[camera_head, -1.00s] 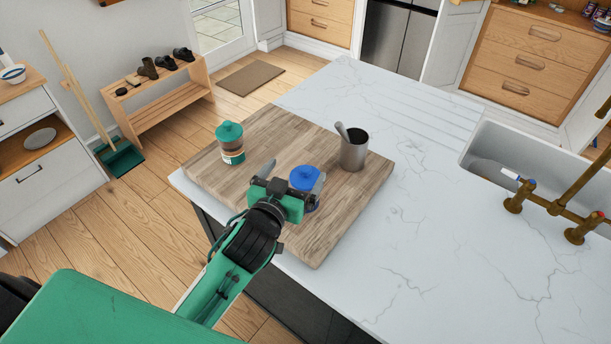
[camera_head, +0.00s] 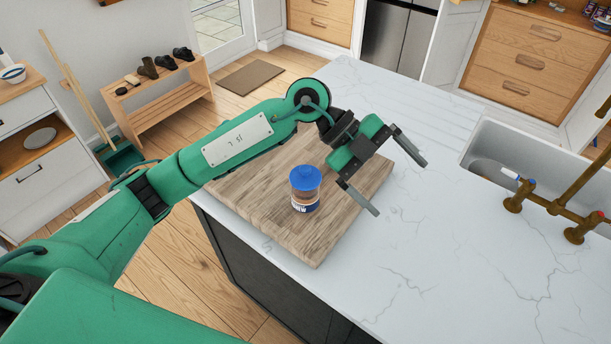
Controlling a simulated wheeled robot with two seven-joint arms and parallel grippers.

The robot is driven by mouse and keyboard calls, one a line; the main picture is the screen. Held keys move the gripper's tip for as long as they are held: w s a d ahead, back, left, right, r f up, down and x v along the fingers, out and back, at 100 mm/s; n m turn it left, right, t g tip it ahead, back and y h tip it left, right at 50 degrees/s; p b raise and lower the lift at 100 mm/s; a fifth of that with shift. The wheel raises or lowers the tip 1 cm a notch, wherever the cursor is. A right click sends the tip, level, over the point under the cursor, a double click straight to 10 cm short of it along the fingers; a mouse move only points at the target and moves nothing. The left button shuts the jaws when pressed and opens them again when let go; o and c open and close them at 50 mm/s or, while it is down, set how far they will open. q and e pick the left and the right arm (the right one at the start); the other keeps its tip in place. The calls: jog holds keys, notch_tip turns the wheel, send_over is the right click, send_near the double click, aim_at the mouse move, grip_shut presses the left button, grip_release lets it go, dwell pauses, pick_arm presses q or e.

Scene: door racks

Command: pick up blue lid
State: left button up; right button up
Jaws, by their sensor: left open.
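A blue lid (camera_head: 306,177) sits on top of a small jar (camera_head: 305,201) with a dark and white label. The jar stands upright on the wooden board (camera_head: 300,236). My left gripper (camera_head: 392,180) is open and empty, to the right of the jar and above the board's right edge. Its two fingers are apart and point down to the right. It does not touch the lid. My left arm crosses over the back of the board and hides what stands there. My right gripper is not in view.
The board lies on a white marble counter (camera_head: 420,240) with wide free room to the right. A sink (camera_head: 520,160) with a brass tap (camera_head: 565,205) is at the right. A wooden rack with shoes (camera_head: 160,95) stands on the floor behind.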

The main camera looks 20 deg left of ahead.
pick_arm(q)
jog(key=w+a+f+n+t+y, duration=0.2)
jog(key=w+a+y, duration=0.25)
jog(key=a, duration=0.25)
jog(key=n+t+y, duration=0.1)
jog(key=n+y, duration=0.3)
jog(key=y, duration=0.3)
send_near(305, 168)
notch_tip(305, 168, down, 6)
jog(key=p, duration=0.3)
notch_tip(305, 168, down, 4)
jog(key=p, duration=0.3)
jog(key=shift+p, duration=0.3)
jog(key=shift+f, duration=0.65)
jog(key=c, duration=1.1)
